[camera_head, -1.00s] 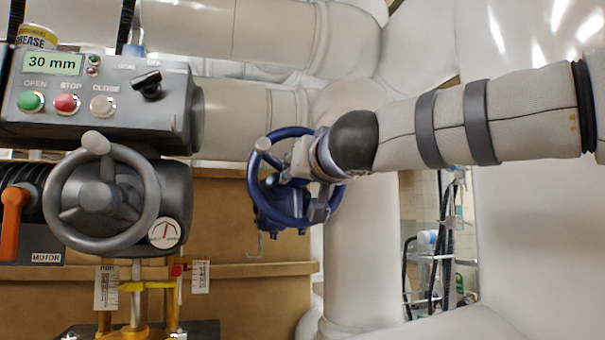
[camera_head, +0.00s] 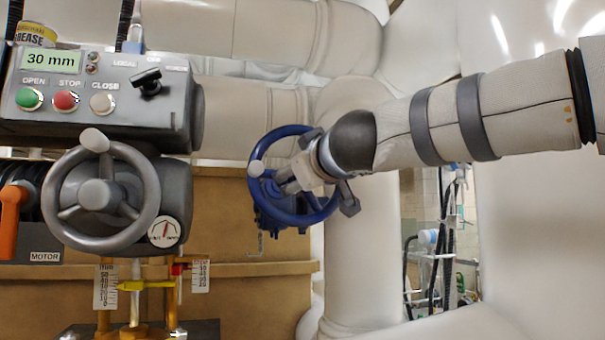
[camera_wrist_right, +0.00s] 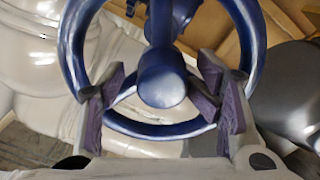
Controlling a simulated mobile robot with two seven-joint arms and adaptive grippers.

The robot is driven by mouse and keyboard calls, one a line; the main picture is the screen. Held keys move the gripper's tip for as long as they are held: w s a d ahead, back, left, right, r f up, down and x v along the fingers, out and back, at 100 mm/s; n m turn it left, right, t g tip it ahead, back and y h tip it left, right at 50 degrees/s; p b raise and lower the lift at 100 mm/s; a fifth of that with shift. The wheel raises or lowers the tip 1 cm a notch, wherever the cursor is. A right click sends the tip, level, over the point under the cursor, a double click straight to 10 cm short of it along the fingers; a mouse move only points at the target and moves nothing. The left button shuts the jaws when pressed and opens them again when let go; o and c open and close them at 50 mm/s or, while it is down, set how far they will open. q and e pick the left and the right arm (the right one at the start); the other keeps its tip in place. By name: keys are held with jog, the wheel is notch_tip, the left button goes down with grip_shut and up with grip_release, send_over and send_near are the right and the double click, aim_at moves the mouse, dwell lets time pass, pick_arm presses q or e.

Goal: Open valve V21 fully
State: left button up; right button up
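A blue handwheel (camera_head: 262,151) with a pale knob (camera_head: 255,168) on its left rim stands in front of a pale pipe. My right gripper (camera_head: 290,178) is at this wheel, its arm coming in from the right. In the right wrist view the gripper (camera_wrist_right: 163,82) is open. Its purple-padded fingers stand apart on either side of a rounded blue cylinder (camera_wrist_right: 163,86), overlapping the wheel's rim (camera_wrist_right: 75,52). Whether a pad touches the rim I cannot tell. I see no V21 label. My left gripper is out of view.
At left, a motor actuator has a grey handwheel (camera_head: 150,205), an orange lever (camera_head: 12,215) and a control box (camera_head: 150,110) reading 30 mm. A scale (camera_head: 105,287) with a yellow pointer (camera_head: 150,285) sits below. Large pale pipes (camera_head: 360,265) close in behind the blue wheel.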

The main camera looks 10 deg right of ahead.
jog(key=shift+w+f, duration=0.1)
jog(key=shift+f, duration=0.1)
jog(key=s, duration=0.6)
jog(key=shift+s+r, duration=0.15)
jog(key=shift+s, duration=0.2)
jog(key=shift+s, duration=0.15)
jog(key=s, duration=0.5)
jog(key=shift+s+d, duration=0.15)
jog(key=shift+s, duration=0.2)
